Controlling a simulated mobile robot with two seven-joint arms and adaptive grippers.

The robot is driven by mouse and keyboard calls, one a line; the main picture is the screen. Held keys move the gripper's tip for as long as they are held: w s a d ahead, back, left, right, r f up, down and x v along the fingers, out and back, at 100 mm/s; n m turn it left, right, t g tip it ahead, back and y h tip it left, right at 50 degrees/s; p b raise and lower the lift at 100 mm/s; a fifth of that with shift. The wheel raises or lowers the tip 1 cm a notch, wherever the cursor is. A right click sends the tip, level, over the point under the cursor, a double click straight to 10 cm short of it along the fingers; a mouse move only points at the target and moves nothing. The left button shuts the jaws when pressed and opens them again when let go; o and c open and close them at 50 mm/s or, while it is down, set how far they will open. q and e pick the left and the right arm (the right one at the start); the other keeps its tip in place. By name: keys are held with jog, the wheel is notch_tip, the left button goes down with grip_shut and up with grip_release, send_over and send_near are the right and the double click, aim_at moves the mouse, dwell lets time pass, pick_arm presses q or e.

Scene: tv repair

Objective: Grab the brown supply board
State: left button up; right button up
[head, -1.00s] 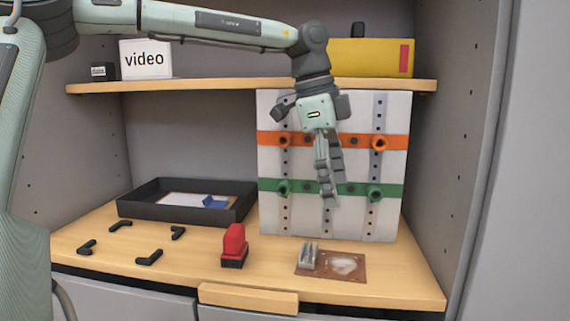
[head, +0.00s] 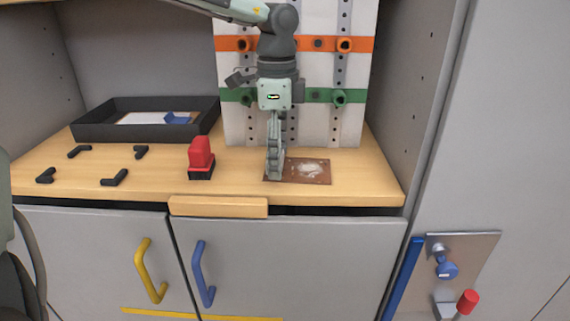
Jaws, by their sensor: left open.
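The brown supply board (head: 322,179) lies flat on the wooden counter, right of centre in the head view. A whitish patch shows on its top. My left gripper (head: 274,176) points down over the left end of the board, with its fingers low in front of the grey finned part there, which is mostly hidden. The gripper is open; I cannot tell whether its fingertips touch the board. My right gripper is not in view.
A red and black block (head: 201,158) stands left of the gripper. Several black corner pieces (head: 115,178) lie further left, before a black tray (head: 91,130). A white panel (head: 236,129) with orange and green bars stands close behind. Cabinet doors (head: 100,240) are below.

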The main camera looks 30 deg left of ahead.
pick_arm(q)
jog(key=c, duration=1.3)
jog(key=shift+r, duration=0.1)
jog(key=shift+c, duration=0.2)
